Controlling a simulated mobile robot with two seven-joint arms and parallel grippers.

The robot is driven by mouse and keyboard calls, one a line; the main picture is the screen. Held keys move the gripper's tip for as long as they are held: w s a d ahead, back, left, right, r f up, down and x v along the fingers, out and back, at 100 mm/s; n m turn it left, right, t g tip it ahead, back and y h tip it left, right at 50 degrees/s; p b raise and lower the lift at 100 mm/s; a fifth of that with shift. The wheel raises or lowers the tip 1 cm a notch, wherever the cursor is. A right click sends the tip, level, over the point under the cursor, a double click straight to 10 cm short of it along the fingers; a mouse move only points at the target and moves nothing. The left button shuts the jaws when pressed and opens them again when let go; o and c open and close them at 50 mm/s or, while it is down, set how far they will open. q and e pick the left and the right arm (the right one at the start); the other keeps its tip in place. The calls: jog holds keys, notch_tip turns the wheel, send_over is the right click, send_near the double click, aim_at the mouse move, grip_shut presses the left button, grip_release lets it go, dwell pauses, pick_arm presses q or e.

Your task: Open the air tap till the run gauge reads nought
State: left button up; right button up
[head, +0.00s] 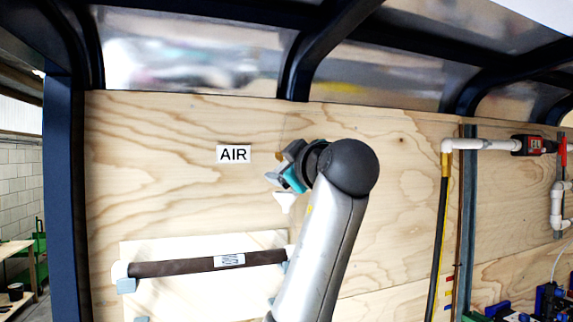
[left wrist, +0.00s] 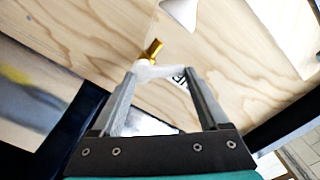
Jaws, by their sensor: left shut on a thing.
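My left gripper (head: 280,168) is up at the plywood wall, just right of the AIR label. In the left wrist view its fingers (left wrist: 160,75) are on either side of a pale piece (left wrist: 158,71), which I take to be the air tap's handle. A brass fitting (left wrist: 153,49) of the tap stands out beside it. A white cone-shaped outlet (head: 285,201) shows just below the gripper, and also in the left wrist view (left wrist: 180,12). I cannot make out the run gauge. My right gripper is out of view.
The AIR label (head: 233,154) is on the plywood wall (head: 150,190). Below, a dark brown tube (head: 190,265) lies across a pale board on blue-grey brackets. At right are white pipes (head: 485,144) with a red-and-black device (head: 533,145) and a black hose (head: 438,230).

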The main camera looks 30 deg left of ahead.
pick_arm(q)
jog(key=c, duration=0.5)
jog(key=shift+f, duration=0.15)
jog(key=shift+w+d+f+n+b, duration=0.15)
jog(key=shift+n+b, duration=0.55)
jog(key=shift+n, duration=0.55)
jog(key=shift+w+d+f+n+b, duration=0.15)
jog(key=shift+n+b, duration=0.55)
jog(key=shift+n, duration=0.5)
jog(key=shift+w+d+f+n+b, duration=0.15)
jog(key=shift+n+b, duration=0.55)
jog(key=shift+n, duration=0.55)
jog(key=shift+a, duration=0.1)
jog(key=o, duration=1.3)
jog(key=shift+c, duration=0.2)
